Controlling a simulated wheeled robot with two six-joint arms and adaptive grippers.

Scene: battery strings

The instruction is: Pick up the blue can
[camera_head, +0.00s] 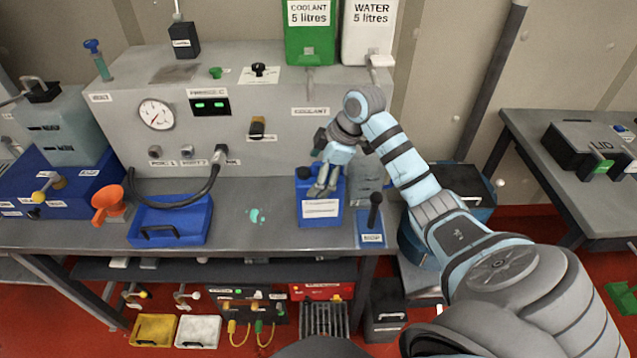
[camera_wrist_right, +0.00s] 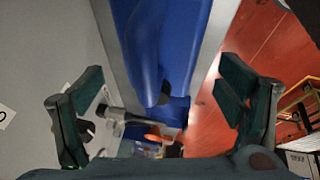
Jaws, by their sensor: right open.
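The blue can (camera_head: 320,210) stands on the grey bench in front of the machine, with a white label on its front. My right gripper (camera_head: 323,188) is at the top of the can in the head view and covers part of it. In the right wrist view the fingers of my right gripper (camera_wrist_right: 160,110) are spread wide apart. A large blue surface (camera_wrist_right: 160,40), seemingly the can, shows between and beyond them. I cannot tell whether the fingers touch the can. My left gripper is not in view.
A black-handled tool on a blue plate (camera_head: 371,238) is close on the can's right. The machine (camera_head: 215,110) rises behind. A small teal spill (camera_head: 257,215) lies left of the can.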

